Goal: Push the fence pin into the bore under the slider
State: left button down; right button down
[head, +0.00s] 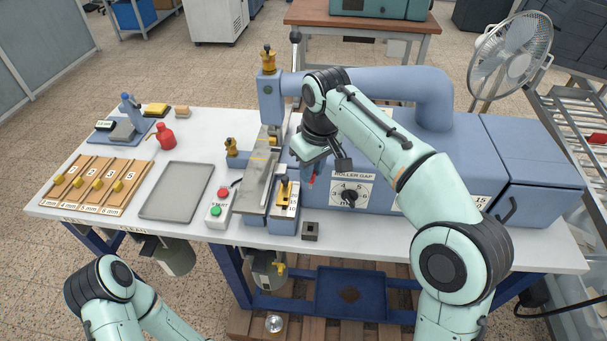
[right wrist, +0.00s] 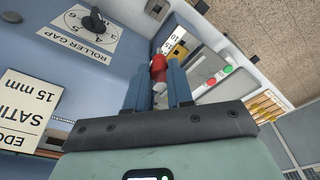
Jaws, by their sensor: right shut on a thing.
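My right gripper (head: 314,172) is above the table, just right of the slider block. It is shut on a red piece, which I take to be the fence pin (right wrist: 158,67). The yellow slider (head: 285,191) stands on a blue block with a white scale plate. The slider also shows in the right wrist view (right wrist: 178,52), beyond the fingers. The bore is not visible. My left gripper is out of view.
The roller gap dial (head: 349,196) is on the blue machine right of the gripper. A small grey block (head: 310,231) with a dark opening stands near the front edge. A button box (head: 219,206) and an empty grey tray (head: 177,190) are to the left.

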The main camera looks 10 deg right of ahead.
jog(key=shift+s+r, duration=0.1)
jog(key=shift+r, duration=0.35)
jog(key=shift+s, duration=0.1)
jog(key=shift+r, duration=0.1)
jog(key=shift+r, duration=0.1)
jog(key=shift+r, duration=2.35)
jog(key=shift+f, duration=0.1)
